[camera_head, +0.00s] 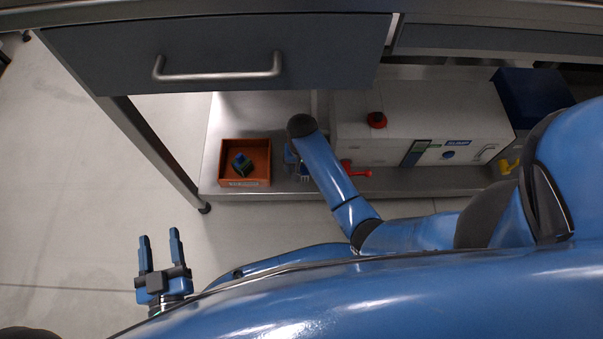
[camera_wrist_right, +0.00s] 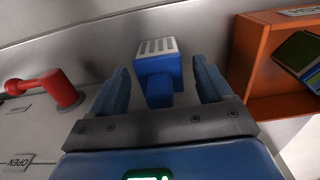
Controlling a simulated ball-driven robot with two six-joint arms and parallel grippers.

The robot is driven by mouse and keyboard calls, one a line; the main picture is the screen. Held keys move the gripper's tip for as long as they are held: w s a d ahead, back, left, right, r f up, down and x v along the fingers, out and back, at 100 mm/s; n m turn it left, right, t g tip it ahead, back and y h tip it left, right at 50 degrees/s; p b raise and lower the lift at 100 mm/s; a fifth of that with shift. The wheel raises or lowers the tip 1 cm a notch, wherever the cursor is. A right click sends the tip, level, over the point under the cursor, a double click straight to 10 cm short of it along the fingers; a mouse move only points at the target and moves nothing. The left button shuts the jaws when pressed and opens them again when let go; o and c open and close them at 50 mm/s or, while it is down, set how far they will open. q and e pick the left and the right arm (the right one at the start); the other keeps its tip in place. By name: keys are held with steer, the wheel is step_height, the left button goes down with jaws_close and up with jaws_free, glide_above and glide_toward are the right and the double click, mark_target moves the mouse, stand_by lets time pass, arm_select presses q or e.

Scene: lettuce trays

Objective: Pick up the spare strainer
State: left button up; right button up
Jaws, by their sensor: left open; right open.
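A blue block-like part with a pale slotted face, which looks like the spare strainer (camera_wrist_right: 157,58), lies on the metal shelf. In the right wrist view it sits between the two open fingers of my right gripper (camera_wrist_right: 160,76), with gaps visible on both sides. In the head view my right gripper (camera_head: 291,157) is low over the shelf, mostly hidden by its own arm. A bit of blue beside it may be the strainer (camera_head: 304,173). My left gripper (camera_head: 159,242) is open and empty over the floor, away from the shelf.
An orange bin (camera_head: 245,183) holding a dark green and blue item stands left of my right gripper. A white sump box (camera_head: 440,120) with a red knob (camera_head: 376,120) and red valve handle (camera_head: 357,172) stands right. A drawer (camera_head: 220,55) overhangs the shelf.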

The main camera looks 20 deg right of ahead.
steer(key=shift+c, duration=0.3)
steer(key=c, duration=1.1)
step_height(320, 180, up, 10)
steer(key=p, duration=0.7)
steer(key=shift+r, duration=0.1)
arm_select(q)
step_height(320, 180, up, 13)
steer(key=p, duration=0.6)
steer(key=shift+r+p, duration=0.2)
steer(key=shift+p, duration=0.1)
arm_select(e)
steer(key=shift+r, duration=2.85)
arm_select(q)
steer(key=shift+c, duration=0.2)
